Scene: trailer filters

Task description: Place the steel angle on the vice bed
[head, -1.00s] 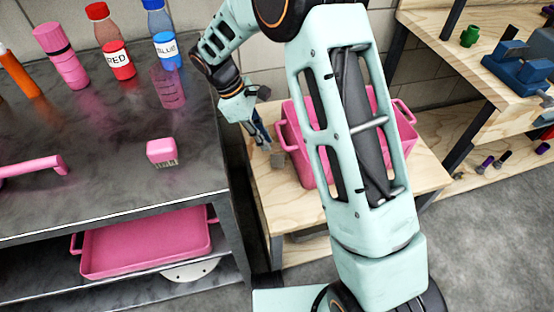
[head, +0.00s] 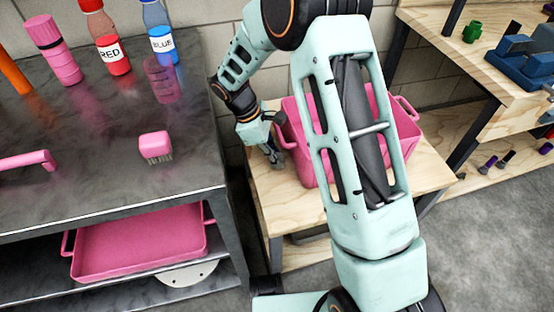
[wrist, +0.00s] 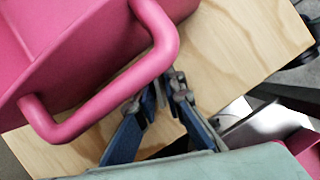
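My gripper (head: 274,160) points down at the left end of the low wooden table, beside the pink bin. In the wrist view its two dark fingers (wrist: 163,93) reach down past the bin's handle, their tips a little apart. A small grey piece, seemingly the steel angle (wrist: 160,94), shows as a sliver between the tips. The fingers mostly hide it in the head view. I cannot tell whether they grip it. The blue vice (head: 527,62) stands on the wooden bench at the far right; its bed is only partly in view.
The pink bin (head: 403,135) stands close beside my gripper, its handle (wrist: 150,80) near the fingers. The dark metal bench (head: 100,185) at left holds bottles and a pink brush (head: 155,146). A green part (head: 472,33) sits near the vice.

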